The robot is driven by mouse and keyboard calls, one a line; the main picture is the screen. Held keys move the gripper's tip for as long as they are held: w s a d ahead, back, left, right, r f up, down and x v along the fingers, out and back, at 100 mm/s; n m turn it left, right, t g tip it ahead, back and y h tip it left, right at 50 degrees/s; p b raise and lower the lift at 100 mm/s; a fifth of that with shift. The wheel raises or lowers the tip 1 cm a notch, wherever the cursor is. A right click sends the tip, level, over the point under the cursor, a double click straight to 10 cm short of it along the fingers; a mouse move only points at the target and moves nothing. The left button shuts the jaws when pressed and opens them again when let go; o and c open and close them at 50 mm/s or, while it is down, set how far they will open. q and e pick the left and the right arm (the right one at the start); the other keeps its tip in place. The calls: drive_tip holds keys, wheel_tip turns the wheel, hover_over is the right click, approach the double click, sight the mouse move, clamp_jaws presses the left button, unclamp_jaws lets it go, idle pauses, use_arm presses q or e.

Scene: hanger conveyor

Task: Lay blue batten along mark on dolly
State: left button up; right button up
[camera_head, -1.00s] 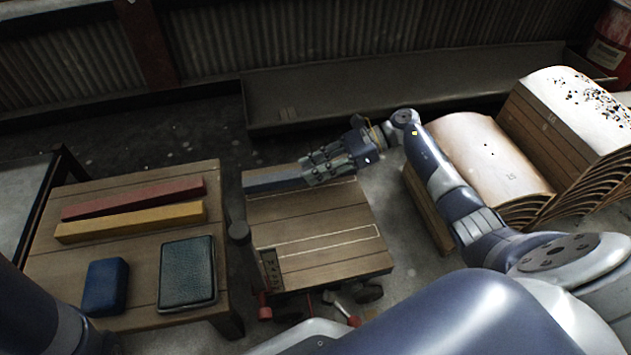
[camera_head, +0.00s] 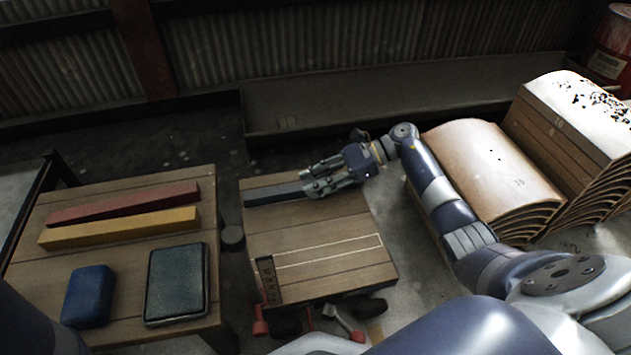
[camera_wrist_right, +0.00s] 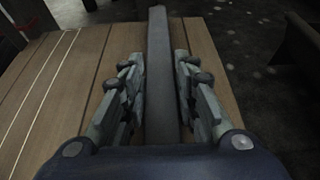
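The blue batten (camera_head: 275,194), dark blue-grey here, lies along the far edge of the wooden dolly top (camera_head: 350,218). In the right wrist view the batten (camera_wrist_right: 159,50) runs straight away between the fingers. My right gripper (camera_head: 310,184) straddles its right part; in the wrist view the gripper (camera_wrist_right: 157,85) is open, with a gap on the batten's left and a narrower one on its right. A pale rectangular outline mark (camera_head: 330,250) is bare on the near half of the dolly. The batten hides the strip under it. My left gripper is out of view.
A table (camera_head: 120,250) at left holds a red bar (camera_head: 125,203), a yellow bar (camera_head: 120,229), a blue block (camera_head: 89,297) and a dark green case (camera_head: 176,284). Curved panel stacks (camera_head: 490,165) stand right of the dolly. A long trough (camera_head: 390,100) is behind.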

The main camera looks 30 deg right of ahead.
drive_tip(key=shift+o, duration=0.8)
drive_tip(key=shift+r, duration=0.2)
drive_tip(key=p+v, duration=0.4)
drive_tip(key=v, duration=0.6)
drive_tip(key=shift+d+r+p, duration=0.15)
drive_tip(key=shift+d+p, duration=0.15)
drive_tip(key=shift+p, duration=0.1)
drive_tip(key=shift+s+d+r, duration=0.2)
drive_tip(key=shift+s+d, duration=0.05)
drive_tip(key=shift+d, duration=0.4)
